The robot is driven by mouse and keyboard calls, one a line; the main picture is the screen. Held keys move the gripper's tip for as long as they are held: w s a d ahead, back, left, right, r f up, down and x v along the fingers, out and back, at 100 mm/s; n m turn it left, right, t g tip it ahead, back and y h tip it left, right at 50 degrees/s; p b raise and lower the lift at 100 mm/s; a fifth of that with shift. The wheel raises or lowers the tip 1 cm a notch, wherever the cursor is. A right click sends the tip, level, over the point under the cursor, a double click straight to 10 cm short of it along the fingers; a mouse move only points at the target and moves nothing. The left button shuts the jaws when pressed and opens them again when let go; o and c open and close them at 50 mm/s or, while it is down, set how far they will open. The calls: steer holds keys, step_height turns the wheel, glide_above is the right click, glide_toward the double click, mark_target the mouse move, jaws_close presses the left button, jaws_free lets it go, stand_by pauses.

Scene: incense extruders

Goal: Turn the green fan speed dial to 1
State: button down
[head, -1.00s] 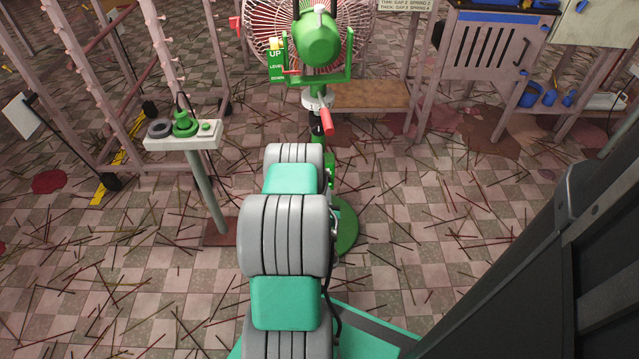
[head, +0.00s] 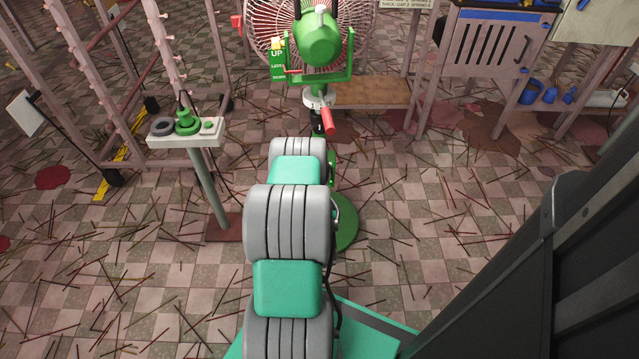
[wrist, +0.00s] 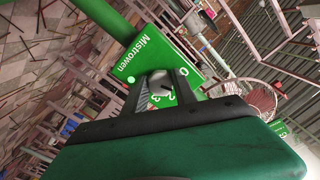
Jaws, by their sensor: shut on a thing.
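The green fan (head: 316,40) stands upright on its pole, its motor housing towards me in the head view. In the wrist view a green control box (wrist: 149,53) marked "Mistrowen" carries a small grey dial knob (wrist: 160,84). Printed numbers 0, 2 and 3 show around the knob; the 1 is not readable, and I cannot tell where the knob points. My gripper (wrist: 160,82) has its two dark fingers on either side of the knob and is shut on it. In the head view my arm hides the gripper and dial.
A small white-topped stand (head: 185,136) with green and grey parts is left of my arm. Pink racks (head: 95,100) stand behind it. A wooden shelf (head: 370,93) and a pink cabinet (head: 492,50) are at the back right. Thin sticks litter the checkered floor.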

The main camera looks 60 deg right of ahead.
steer(key=c, duration=1.3)
jaws_free()
steer(key=shift+w+a, duration=0.15)
steer(key=shift+a, duration=0.05)
steer(key=o, duration=0.3)
steer(key=shift+d, duration=0.15)
steer(key=p+v, duration=0.1)
steer(key=v, duration=0.7)
steer(key=shift+p, duration=0.4)
